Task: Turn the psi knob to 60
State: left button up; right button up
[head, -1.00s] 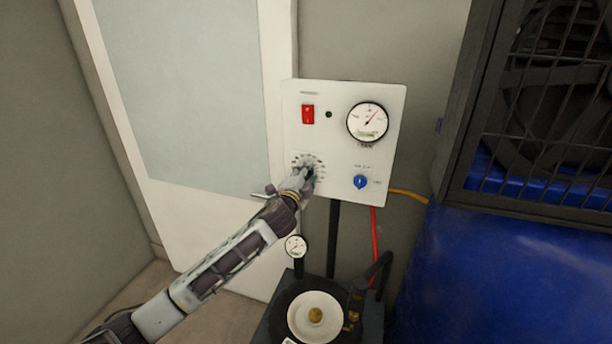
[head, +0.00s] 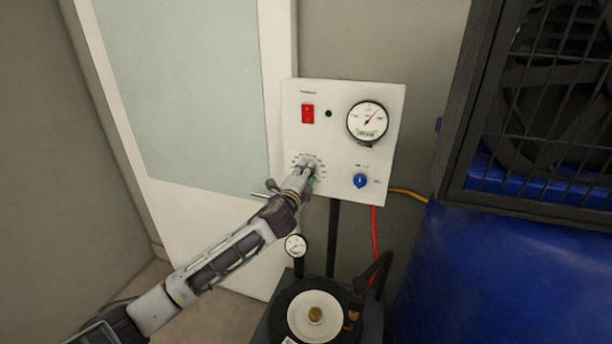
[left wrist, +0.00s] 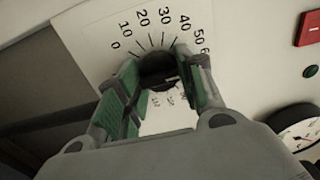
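The white pump panel (head: 347,130) hangs on the wall and carries the psi dial. My left gripper (head: 306,172) is at the dial and covers most of the psi knob in the head view. In the left wrist view the dark psi knob (left wrist: 158,67) sits between the two green-padded fingers (left wrist: 158,82), which appear to touch its sides. The printed scale (left wrist: 160,30) reads from 0 up to 50 above it, with 60 partly cut off by the right finger. The knob's pointer is hidden. My right gripper is not in view.
A red switch (head: 308,114), a round gauge (head: 367,122) and a blue knob (head: 360,181) are on the same panel. Below stands a black pump unit (head: 272,325) with a small gauge (head: 296,246). A blue machine (head: 500,270) with a grille is at right.

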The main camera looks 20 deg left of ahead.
pick_arm(q)
jog(key=o, duration=0.3)
jog(key=shift+o, duration=0.2)
jog(key=s, duration=1.2)
jog(key=shift+a, duration=0.2)
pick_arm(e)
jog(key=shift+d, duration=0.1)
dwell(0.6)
